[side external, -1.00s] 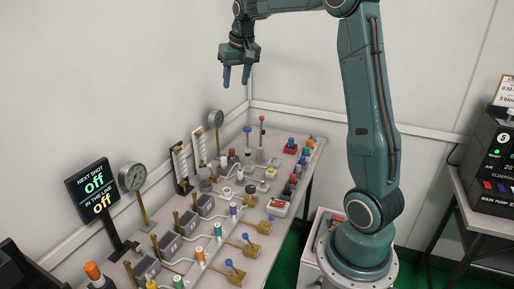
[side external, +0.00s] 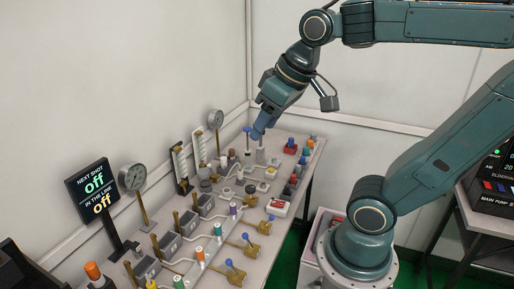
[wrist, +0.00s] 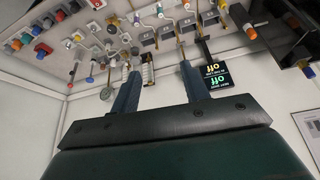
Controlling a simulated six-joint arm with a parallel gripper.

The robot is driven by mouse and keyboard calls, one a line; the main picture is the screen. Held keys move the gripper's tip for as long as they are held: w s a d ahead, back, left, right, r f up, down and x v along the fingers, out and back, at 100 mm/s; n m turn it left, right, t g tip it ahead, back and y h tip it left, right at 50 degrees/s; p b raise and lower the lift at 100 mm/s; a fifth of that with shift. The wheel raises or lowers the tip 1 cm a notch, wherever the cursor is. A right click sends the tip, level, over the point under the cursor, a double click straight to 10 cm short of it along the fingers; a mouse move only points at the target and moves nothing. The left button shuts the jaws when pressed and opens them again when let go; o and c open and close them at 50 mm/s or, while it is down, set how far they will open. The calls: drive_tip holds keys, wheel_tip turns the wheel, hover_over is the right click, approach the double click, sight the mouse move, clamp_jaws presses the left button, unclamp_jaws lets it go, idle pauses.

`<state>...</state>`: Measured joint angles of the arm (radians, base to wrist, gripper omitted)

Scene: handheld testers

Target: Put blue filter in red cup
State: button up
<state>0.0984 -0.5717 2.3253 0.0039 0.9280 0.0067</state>
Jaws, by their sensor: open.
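My gripper (side external: 258,134) is open and empty above the far end of the bench, and it tilts down to the left. In the wrist view its two blue fingers stand apart (wrist: 158,72) with nothing between them. A small red holder (side external: 290,150) with a blue-grey top stands at the far right of the bench. It may be the red cup; a red piece (wrist: 43,48) shows at the left of the wrist view. A small blue cylinder (wrist: 36,31) shows beside it. I cannot tell for sure which blue piece is the filter.
Small coloured cylinders line the bench's right edge, beside a white-and-red box (side external: 278,208). Gauges (side external: 132,177), tubes and blue-handled brass valves (side external: 247,240) fill the rest. A sign (side external: 92,190) stands at left. The air above the bench is clear.

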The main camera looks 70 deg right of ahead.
drive_tip(key=s+a+f+n, duration=0.1)
drive_tip(key=s+a+f, duration=0.1)
drive_tip(key=s, duration=0.3)
drive_tip(key=shift+a+f+y, duration=0.15)
drive_tip(key=shift+f+y, duration=0.15)
drive_tip(key=shift+f, duration=0.3)
